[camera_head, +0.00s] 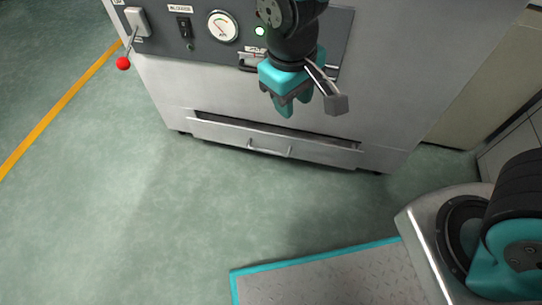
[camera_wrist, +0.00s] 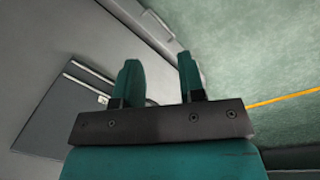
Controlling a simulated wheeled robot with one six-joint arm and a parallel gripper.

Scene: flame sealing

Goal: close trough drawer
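The trough drawer (camera_head: 300,153) is a long, low grey metal drawer at the foot of the machine. It stands partly pulled out, with a dark gap showing behind its front. Its bar handle (camera_head: 268,150) is at the middle of the front. My gripper (camera_head: 288,108), teal with dark parts, hangs above the drawer and appears apart from it. In the wrist view its two fingers (camera_wrist: 158,62) are spread with nothing between them. The drawer (camera_wrist: 155,22) shows there beyond the fingers, toward the top, partly cut off.
The grey machine (camera_head: 200,75) carries a dark panel with a gauge (camera_head: 222,26), a switch (camera_head: 185,27) and a red-knobbed lever (camera_head: 123,62). The green floor (camera_head: 150,220) before the drawer is clear. A yellow floor line (camera_head: 55,112) runs at the left.

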